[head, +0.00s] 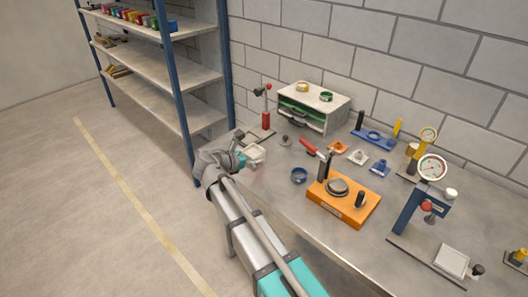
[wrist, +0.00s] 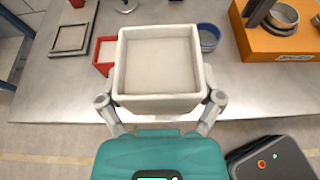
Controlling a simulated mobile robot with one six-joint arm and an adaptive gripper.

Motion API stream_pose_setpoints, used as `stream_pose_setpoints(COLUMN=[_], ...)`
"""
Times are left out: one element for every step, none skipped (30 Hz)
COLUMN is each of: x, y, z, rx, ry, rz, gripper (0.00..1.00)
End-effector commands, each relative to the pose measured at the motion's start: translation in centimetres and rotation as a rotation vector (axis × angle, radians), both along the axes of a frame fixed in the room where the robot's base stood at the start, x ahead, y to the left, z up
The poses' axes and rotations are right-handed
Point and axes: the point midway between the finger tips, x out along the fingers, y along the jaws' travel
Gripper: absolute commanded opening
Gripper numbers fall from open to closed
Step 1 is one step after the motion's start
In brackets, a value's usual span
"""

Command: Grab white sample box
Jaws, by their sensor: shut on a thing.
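The white sample box (wrist: 158,104) is a square, open-topped box with pale walls, and its inside looks flat and pale. It fills the middle of the wrist view, upright. My gripper (wrist: 160,99) has one finger against each side of it, near the front wall, and is shut on it. In the head view the white sample box (head: 256,152) shows small at the table's left end, beside my gripper (head: 243,160), which partly hides it. I cannot tell whether its base touches the table.
A small red tray (wrist: 103,55) is partly hidden behind the box. A blue ring (wrist: 208,37) lies to its right. A dark square frame (wrist: 72,40) is at left. An orange device (head: 343,200), a grey drawer cabinet (head: 312,105) and a blue press (head: 410,210) stand on the table.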

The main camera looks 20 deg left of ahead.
Motion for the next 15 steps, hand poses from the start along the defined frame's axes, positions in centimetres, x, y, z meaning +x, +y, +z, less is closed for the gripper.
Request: stream_pose_setpoints(x=[-0.8,-1.2,-1.7,-2.0,-2.3,-2.7,-2.9,-3.1,-3.3,-3.5,-3.6,-3.8,-3.9,-3.9,-4.0], y=[0.5,0.7,0.9,1.1,1.3,1.5,1.6,1.8,1.9,2.0,2.1,2.1,2.2,2.2,2.2], z=[0.8,1.0,1.2,1.3,1.5,1.6,1.7,1.8,1.9,1.9,2.0,2.0,2.0,2.0,2.0], rx=[0.000,0.000,0.000,0.000,0.000,0.000,0.000,0.000,0.000,0.000,0.000,0.000,0.000,0.000,0.000], ry=[-0.001,-0.001,-0.001,-0.001,-0.001,-0.001,-0.001,-0.001,-0.001,-0.001,-0.001,-0.001,-0.001,-0.001,-0.001], rz=[0.003,0.002,0.001,0.002,0.002,0.002,0.001,0.001,0.000,0.000,0.000,0.000,0.000,0.000,0.000], gripper=[0.24,0.24,0.24,0.24,0.24,0.24,0.24,0.24,0.24,0.24,0.24,0.24,0.24,0.24,0.24])
